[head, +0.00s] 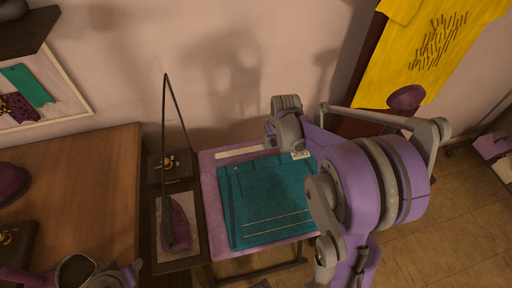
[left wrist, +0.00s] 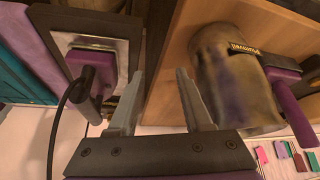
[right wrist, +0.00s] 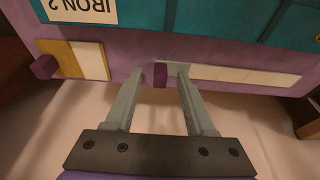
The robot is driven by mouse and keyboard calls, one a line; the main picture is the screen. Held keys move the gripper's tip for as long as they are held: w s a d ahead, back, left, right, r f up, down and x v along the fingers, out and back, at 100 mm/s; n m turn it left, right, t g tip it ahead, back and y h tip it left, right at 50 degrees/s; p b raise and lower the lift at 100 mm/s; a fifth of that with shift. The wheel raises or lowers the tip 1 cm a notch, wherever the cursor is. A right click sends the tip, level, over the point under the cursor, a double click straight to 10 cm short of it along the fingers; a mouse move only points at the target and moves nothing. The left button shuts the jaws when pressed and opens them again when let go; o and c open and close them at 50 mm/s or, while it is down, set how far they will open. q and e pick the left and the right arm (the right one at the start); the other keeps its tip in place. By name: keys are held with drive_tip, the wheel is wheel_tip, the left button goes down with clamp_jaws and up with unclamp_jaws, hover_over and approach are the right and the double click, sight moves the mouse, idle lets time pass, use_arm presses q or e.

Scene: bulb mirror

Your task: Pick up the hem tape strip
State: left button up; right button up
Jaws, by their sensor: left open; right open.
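The hem tape strip (head: 240,151) is a long, narrow, pale strip lying along the back edge of the purple ironing board (head: 209,181). In the right wrist view the strip (right wrist: 245,75) runs off to the right, with a small purple tab (right wrist: 160,76) at its left end. My right gripper (right wrist: 158,78) is open, with its fingertips on either side of the tab; I cannot tell whether they touch it. In the head view my right arm hides that end. My left gripper (left wrist: 156,82) is open and empty, between an iron and a metal canister.
Folded teal cloth (head: 262,200) covers most of the board. An "IRON 2" card (right wrist: 85,10) lies on it. A yellow and white piece with a purple knob (right wrist: 45,66) sits beside the strip. The purple iron (head: 178,225) and canister (left wrist: 225,80) are near my left arm.

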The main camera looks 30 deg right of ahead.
clamp_jaws()
drive_tip(key=shift+r, duration=0.1)
